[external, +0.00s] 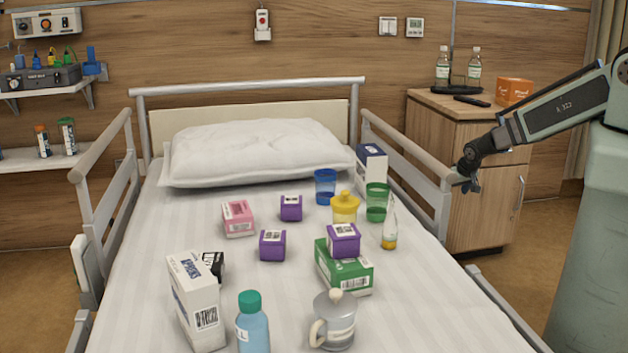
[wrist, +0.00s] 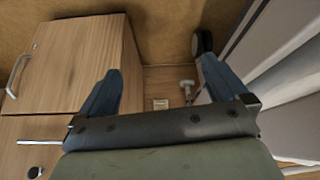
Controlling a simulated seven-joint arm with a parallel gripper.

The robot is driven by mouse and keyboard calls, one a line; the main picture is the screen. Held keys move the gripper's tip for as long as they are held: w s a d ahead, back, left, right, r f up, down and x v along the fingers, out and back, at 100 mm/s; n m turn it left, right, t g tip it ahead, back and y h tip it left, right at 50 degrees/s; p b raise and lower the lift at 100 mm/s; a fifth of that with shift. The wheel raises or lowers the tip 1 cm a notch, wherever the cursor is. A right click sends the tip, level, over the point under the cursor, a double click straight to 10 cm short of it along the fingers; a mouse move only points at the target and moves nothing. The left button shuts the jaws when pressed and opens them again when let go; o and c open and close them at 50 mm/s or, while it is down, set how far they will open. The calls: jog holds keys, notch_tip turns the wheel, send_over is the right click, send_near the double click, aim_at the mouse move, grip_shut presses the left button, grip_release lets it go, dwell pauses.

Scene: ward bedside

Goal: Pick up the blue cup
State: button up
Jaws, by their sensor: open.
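The blue cup (external: 325,187) stands upright on the bed near the pillow, in the external view. It is translucent blue, and a yellow lidded cup and a green cup stand close to its right. My gripper (external: 466,182) is at the right, by the bed's right rail and in front of the bedside cabinet, well apart from the cup. In the wrist view my gripper (wrist: 158,88) shows two blue fingers spread apart with nothing between them. The blue cup is not in the wrist view.
The right bed rail (external: 408,170) stands between my gripper and the cup. A white-and-blue box (external: 371,170), green cup (external: 377,203), yellow cup (external: 344,207) and clear bottle (external: 390,225) crowd the cup's right side. Purple boxes (external: 291,208) lie left and in front. The cabinet (external: 470,170) is behind my gripper.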

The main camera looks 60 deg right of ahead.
jog(key=w+d+r+m+t+h, duration=0.1)
jog(key=w+d+r+h, duration=0.1)
jog(key=d+r, duration=0.35)
jog(key=w+d+r+m+t, duration=0.1)
jog(key=w+d+r+t, duration=0.2)
jog(key=w+r, duration=0.55)
jog(key=w+d+r+t, duration=0.25)
jog(key=w+r, duration=0.25)
jog(key=w, duration=0.6)
jog(key=w+a+r+n+y, duration=0.4)
jog(key=w+a+r+n, duration=0.45)
jog(key=w+a, duration=0.45)
jog(key=w+a+r+n+y, duration=0.3)
jog(key=w+a+r+n, duration=0.5)
jog(key=w+a, duration=0.45)
jog(key=n+g+h, duration=0.1)
jog(key=n+g, duration=1)
jog(key=n, duration=0.8)
send_near(326, 181)
jog(key=w+d+r, duration=0.1)
jog(key=d+r, duration=0.1)
jog(key=d, duration=0.1)
jog(key=f, duration=1.3)
jog(key=shift+w+a+f, duration=0.2)
jog(key=shift+w+f, duration=0.05)
jog(key=shift+w, duration=0.1)
jog(key=c, duration=1.1)
